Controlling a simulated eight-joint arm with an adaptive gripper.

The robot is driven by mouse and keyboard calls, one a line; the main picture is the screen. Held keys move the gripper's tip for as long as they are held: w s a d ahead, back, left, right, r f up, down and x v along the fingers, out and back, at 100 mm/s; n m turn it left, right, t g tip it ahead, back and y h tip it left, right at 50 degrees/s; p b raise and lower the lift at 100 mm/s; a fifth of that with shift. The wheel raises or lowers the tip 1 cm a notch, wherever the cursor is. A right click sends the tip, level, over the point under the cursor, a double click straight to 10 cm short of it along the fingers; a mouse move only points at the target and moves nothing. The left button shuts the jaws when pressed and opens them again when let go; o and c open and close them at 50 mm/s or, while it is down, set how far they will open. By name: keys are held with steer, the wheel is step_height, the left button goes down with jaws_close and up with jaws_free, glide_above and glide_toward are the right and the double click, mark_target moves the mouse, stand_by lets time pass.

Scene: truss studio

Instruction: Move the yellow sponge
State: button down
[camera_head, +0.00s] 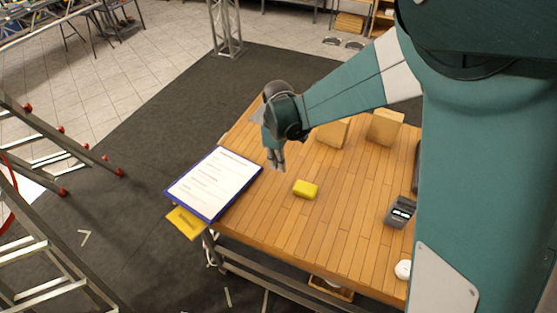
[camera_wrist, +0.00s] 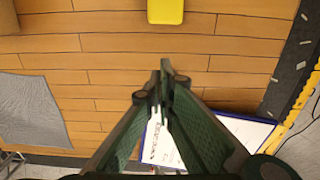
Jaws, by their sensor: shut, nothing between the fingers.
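The yellow sponge (camera_head: 306,189) lies on the wooden table (camera_head: 330,220), near its front left part. It also shows at the top edge of the wrist view (camera_wrist: 165,11), where it is partly cut off. My gripper (camera_head: 277,166) is above the table, to the left of the sponge and apart from it. In the wrist view the fingertips of my gripper (camera_wrist: 160,78) meet, with nothing between them.
A clipboard (camera_head: 214,183) with a white sheet lies at the table's left edge, over a yellow item (camera_head: 186,222). Two wooden blocks (camera_head: 384,127) stand at the back. A dark device (camera_head: 400,211) and a white object (camera_head: 403,270) are at the right. Table around the sponge is clear.

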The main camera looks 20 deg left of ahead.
step_height(320, 180, down, 6)
steer(key=shift+f, duration=0.15)
steer(key=shift+d, duration=1.1)
steer(key=shift+d+p, duration=0.35)
steer(key=shift+d, duration=0.55)
steer(key=shift+d, duration=0.1)
steer(key=d+b, duration=0.6)
steer(key=d, duration=1.4)
steer(key=shift+d, duration=0.1)
